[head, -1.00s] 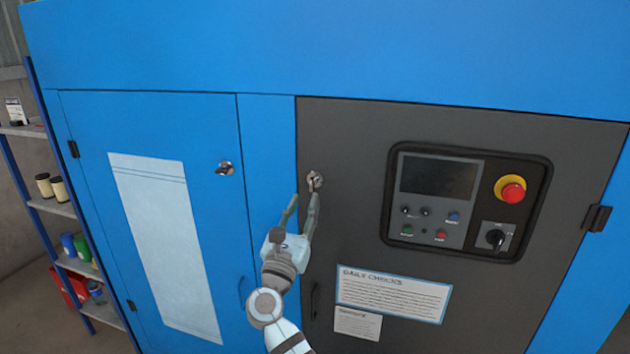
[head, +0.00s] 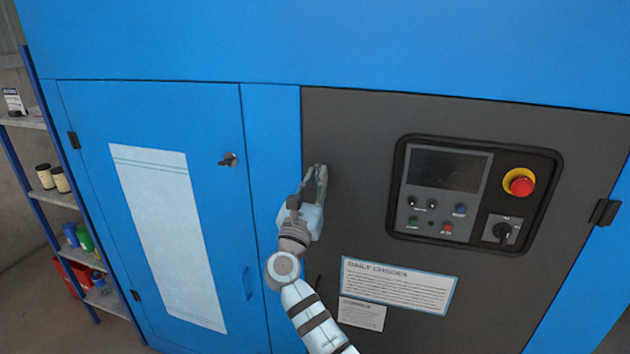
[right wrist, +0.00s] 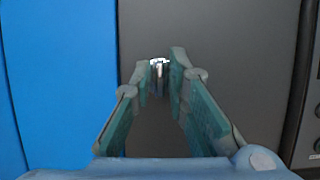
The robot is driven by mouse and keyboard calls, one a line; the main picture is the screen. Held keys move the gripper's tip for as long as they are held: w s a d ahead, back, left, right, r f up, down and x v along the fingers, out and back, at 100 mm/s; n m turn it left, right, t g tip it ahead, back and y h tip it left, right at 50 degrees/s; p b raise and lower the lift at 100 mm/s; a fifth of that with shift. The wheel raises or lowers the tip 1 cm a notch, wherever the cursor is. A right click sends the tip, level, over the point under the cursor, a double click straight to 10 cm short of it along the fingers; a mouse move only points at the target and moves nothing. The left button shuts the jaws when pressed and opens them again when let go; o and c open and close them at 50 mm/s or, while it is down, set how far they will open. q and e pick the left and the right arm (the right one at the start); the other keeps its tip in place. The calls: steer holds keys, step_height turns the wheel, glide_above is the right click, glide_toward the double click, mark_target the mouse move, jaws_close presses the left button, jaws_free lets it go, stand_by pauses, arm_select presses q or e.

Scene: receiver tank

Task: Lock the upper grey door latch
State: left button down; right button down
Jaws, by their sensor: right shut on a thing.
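The grey door (head: 350,130) is closed flush in the blue cabinet front. Its upper latch (right wrist: 158,64) shows in the right wrist view as a small bright metal piece between the fingertips. In the head view my gripper hides the latch. My right gripper (head: 316,172) is at the upper left edge of the grey door, its fingers closed in on the latch; it also shows in the right wrist view (right wrist: 158,75). The exact turn angle of the latch cannot be told. My left gripper is not in view.
A blue door (head: 210,200) with its own latch (head: 229,159) is at the left. A control panel (head: 470,195) with a red emergency button (head: 520,183) juts slightly at the right. A shelf (head: 55,198) with jars stands far left.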

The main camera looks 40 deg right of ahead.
steer(key=shift+r+m+g+y+b, duration=0.15)
steer(key=shift+m+g+b, duration=1.3)
steer(key=shift+m, duration=2.3)
steer(key=shift+f+m+g+y+b, duration=0.15)
steer(key=shift+m+g+b, duration=1.25)
steer(key=shift+m, duration=2.3)
steer(key=shift+r+m+g+y+b, duration=0.15)
steer(key=shift+m+g+b, duration=1.3)
steer(key=shift+m, duration=2.3)
steer(key=shift+g+p, duration=0.3)
steer(key=c, duration=1.7)
jaws_free()
steer(key=shift+w, duration=0.15)
steer(key=v, duration=1.2)
